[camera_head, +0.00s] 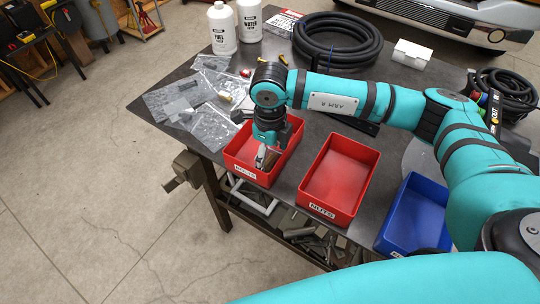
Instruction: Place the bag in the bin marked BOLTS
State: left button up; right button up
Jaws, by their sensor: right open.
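The red bin with the BOLTS label (246,172) stands at the table's front left corner; its lettering is small and partly hard to read. My right gripper (265,159) points down over this bin, its fingertips within the bin's outline near the front wall. It is open, and I see no bag between its fingers. The gripper and wrist hide part of the bin's inside, so I cannot tell whether a bag lies there. Clear plastic bags lie left of the bin, among them one with dark contents (180,101) and a greyish one (208,128). My left gripper is not in view.
A red NUTS bin (338,178) stands right of the BOLTS bin, then a blue bin (413,214). White bottles (221,30), a black coiled hose (337,40) and a white box (411,54) stand behind. A vise (184,172) juts from the table's left edge.

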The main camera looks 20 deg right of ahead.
aim_at(270, 159)
notch_tip(270, 159, up, 11)
jog(key=b, duration=0.2)
jog(key=shift+b, duration=0.4)
